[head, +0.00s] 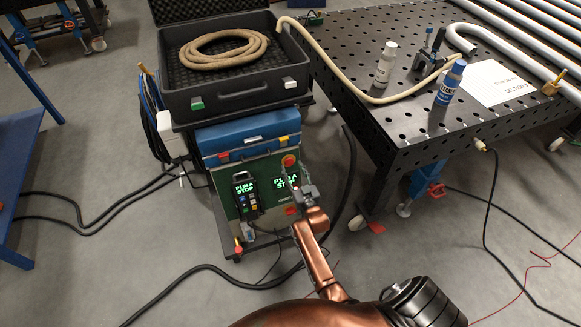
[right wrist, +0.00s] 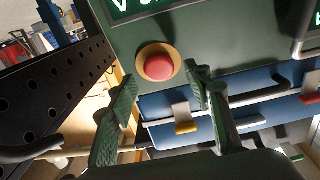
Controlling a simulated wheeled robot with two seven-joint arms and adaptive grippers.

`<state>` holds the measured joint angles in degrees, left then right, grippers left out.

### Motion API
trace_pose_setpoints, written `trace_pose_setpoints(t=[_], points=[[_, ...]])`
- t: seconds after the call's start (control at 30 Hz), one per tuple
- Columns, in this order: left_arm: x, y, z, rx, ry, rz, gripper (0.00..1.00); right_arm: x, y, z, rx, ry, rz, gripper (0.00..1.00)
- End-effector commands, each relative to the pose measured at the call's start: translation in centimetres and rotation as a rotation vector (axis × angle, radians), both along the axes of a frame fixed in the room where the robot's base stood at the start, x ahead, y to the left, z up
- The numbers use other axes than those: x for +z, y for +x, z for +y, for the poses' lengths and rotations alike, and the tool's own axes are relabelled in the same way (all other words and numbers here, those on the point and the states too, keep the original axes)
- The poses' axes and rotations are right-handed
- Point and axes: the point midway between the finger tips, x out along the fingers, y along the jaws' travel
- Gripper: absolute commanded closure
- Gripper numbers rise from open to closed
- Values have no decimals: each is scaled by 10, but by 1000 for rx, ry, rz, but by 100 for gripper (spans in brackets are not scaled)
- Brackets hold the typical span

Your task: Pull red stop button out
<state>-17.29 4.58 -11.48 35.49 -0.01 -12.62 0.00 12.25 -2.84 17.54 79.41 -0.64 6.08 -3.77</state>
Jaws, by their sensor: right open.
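The red stop button (head: 289,160) sits on a yellow ring at the top right of the green control panel (head: 228,206) in the head view. In the right wrist view the red stop button (right wrist: 159,67) shows as a round red cap on its yellow base, between and beyond the fingertips. My right gripper (head: 297,182) is close in front of the panel, just below the button in the head view. Its two fingers (right wrist: 160,82) are spread apart with nothing between them. I cannot tell the exact gap to the button. My left gripper is not in view.
A blue case (head: 245,132) and an open black case (head: 240,98) with a coiled hose (head: 222,48) stand above the panel. A perforated black table (head: 400,120) stands to the right. Black cables (head: 195,268) lie on the floor. A pendant (head: 246,195) hangs on the panel.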

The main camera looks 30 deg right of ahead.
Motion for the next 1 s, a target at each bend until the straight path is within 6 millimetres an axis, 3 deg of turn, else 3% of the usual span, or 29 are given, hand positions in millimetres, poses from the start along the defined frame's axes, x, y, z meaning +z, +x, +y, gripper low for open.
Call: trace_pose_setpoints(t=[0.2,0.5,1.0], points=[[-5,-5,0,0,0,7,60,-1,19,-4,1,-1,2,54],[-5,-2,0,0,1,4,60,-1,20,-5,0,-1,2,55],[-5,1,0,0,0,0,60,-1,20,-4,1,0,2,89]])
